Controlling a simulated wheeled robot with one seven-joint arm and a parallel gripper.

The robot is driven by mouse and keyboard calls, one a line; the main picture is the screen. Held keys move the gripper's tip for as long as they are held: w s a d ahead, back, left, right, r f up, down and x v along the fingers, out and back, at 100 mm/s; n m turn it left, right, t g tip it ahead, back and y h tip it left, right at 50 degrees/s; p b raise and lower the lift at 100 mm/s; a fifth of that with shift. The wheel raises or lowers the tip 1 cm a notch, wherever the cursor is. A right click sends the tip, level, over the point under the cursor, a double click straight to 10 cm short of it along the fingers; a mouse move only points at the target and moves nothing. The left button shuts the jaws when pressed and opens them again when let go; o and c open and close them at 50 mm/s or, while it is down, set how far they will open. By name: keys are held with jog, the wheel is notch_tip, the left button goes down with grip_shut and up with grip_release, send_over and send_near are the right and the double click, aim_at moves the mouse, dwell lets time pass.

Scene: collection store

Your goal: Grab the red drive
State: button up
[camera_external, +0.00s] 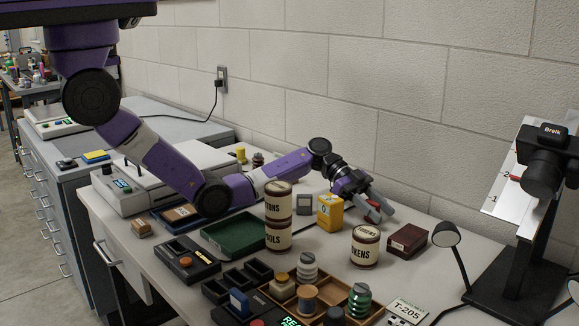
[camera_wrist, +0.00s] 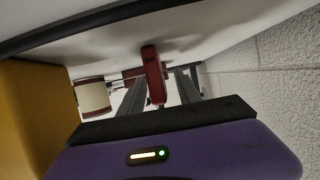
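The red drive (camera_wrist: 152,75) is a narrow red piece in the middle of the wrist view. In the external view a small red part of it (camera_external: 372,211) shows at my fingers, mostly hidden by them. My gripper (camera_wrist: 163,92) is open, with one finger on each side of the drive. A gap shows between the drive and the right finger; the left finger looks very close to it. In the external view my gripper (camera_external: 374,208) reaches low over the table, just right of the yellow box.
The yellow box (camera_external: 329,212) stands close beside my gripper and fills the left edge of the wrist view (camera_wrist: 30,115). A labelled can (camera_external: 365,247) and a dark red box (camera_external: 408,241) stand nearer the camera. Stacked cans (camera_external: 278,202) are left. The block wall (camera_external: 420,150) is behind.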

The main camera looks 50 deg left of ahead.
jog(key=shift+d+f, duration=0.15)
jog(key=shift+d, duration=0.15)
jog(key=shift+c, duration=0.4)
grip_shut()
